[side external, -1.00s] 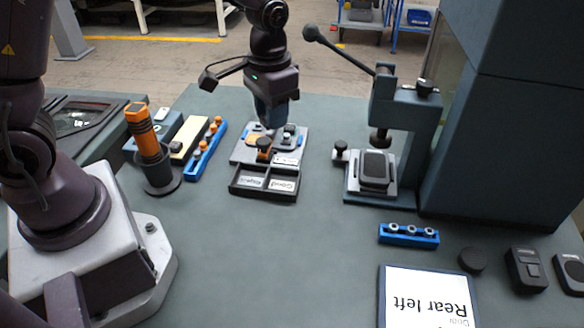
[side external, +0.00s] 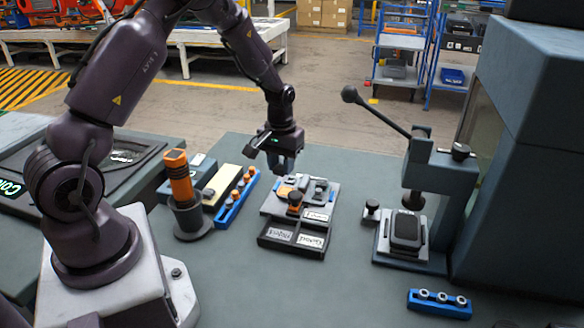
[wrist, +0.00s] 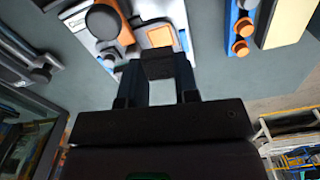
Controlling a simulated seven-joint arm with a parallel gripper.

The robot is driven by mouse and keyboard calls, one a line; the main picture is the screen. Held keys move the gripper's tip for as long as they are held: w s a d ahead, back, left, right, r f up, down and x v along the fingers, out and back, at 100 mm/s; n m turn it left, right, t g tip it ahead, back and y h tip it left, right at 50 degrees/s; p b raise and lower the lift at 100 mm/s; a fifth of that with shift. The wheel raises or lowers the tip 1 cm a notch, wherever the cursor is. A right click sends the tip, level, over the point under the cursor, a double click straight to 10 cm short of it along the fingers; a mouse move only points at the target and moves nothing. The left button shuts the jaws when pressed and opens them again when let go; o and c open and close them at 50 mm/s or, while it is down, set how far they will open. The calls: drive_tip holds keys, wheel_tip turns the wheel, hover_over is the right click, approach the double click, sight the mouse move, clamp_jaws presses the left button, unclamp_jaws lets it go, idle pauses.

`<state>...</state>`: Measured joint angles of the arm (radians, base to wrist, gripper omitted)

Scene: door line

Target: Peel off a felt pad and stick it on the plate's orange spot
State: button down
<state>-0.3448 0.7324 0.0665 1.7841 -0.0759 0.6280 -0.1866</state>
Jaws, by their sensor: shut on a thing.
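My gripper (side external: 285,168) hangs above the back left of the grey fixture plate (side external: 322,206), its jaws shut. In the wrist view, my gripper (wrist: 158,72) holds a small dark square piece between its fingertips, which looks like the felt pad (wrist: 157,64). The spot appears uncovered, and the gap between pad and plate is hard to judge. In the side view the gripper hides the pad.
A clamp with a round black knob (wrist: 103,20) stands beside the spot. A black two-part tray (side external: 292,238) sits at the fixture's front. A blue rack with orange knobs (side external: 237,197) and a cream-topped block (side external: 229,183) are left. A lever press (side external: 418,195) stands right.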

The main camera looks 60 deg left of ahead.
sight(287, 191)
drive_tip(key=shift+w+a+f+n, duration=0.2)
drive_tip(key=shift+w+a+n, duration=0.2)
drive_tip(key=shift+w+a, duration=0.15)
drive_tip(key=shift+w+r, duration=0.15)
drive_tip(key=shift+w, duration=0.15)
drive_tip(key=shift+n, duration=0.4)
drive_tip(key=shift+f, duration=2.85)
drive_tip(key=shift+f, duration=0.65)
drive_tip(key=c, duration=0.9)
unclamp_jaws()
drive_tip(key=shift+o, duration=0.6)
drive_tip(key=shift+w+d, duration=0.1)
drive_tip(key=shift+w, duration=0.05)
